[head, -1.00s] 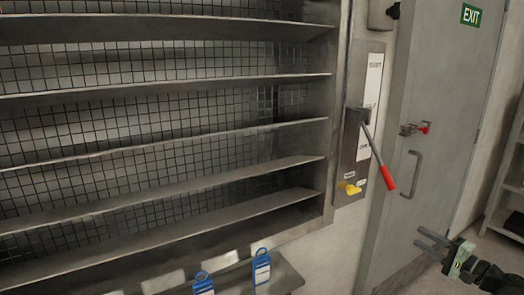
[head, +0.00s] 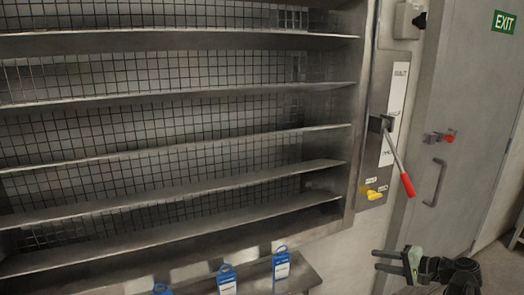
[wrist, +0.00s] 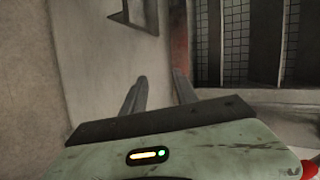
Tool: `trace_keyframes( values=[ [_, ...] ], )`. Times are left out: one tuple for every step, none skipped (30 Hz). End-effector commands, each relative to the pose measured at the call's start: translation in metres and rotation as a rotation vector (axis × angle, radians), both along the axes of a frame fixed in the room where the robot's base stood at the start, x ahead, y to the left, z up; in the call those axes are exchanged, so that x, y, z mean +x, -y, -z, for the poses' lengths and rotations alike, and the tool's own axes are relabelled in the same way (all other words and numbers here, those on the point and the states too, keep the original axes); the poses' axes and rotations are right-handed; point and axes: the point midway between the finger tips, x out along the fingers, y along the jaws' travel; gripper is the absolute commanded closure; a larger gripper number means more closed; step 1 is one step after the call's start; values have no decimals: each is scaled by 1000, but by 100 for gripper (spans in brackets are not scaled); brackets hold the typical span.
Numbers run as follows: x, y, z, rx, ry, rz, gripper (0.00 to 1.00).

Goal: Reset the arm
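My gripper (head: 376,260) shows at the lower right of the head view, in front of the grey door and below the red-handled lever. Its two fingers are parallel with a gap between them and nothing in the gap. In the wrist view the fingers (wrist: 158,95) also stand apart and empty, pointing toward a pale wall. My gripper touches nothing that I can see. Part of my arm is cut off by the bottom edge of the head view.
A lever with a red handle (head: 407,185) sticks out from a wall panel, above a yellow knob (head: 374,195). Wide louvre slats (head: 180,145) fill the left. Blue tags (head: 281,264) hang at a ledge (head: 308,277) below. A grey door (head: 465,130) stands at right.

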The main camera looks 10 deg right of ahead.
Motion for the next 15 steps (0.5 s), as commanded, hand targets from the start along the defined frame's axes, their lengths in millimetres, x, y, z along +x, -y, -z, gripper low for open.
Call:
trace_keyframes(
  values=[
    [10,-32,3,-38,-48,-62,65],
    [16,-52,8,-69,-83,-104,65],
    [22,-81,17,-118,-135,-166,65],
    [25,-104,23,-161,-176,-217,65],
    [27,-127,30,-208,-218,-270,65],
    [27,-156,38,-275,-273,-338,65],
    [26,-177,44,-328,-310,-389,65],
    [24,-196,49,-382,-346,-438,65],
    [21,-221,55,-458,-390,-503,65],
    [18,-237,58,-517,-420,-549,65],
    [14,-253,60,-577,-449,-596,65],
    [9,-271,63,-657,-482,-650,65],
    [5,-283,64,-715,-503,-687,65],
    [1,-293,64,-769,-520,-720,65],
    [-3,-305,64,-838,-540,-758,65]
  ],
)
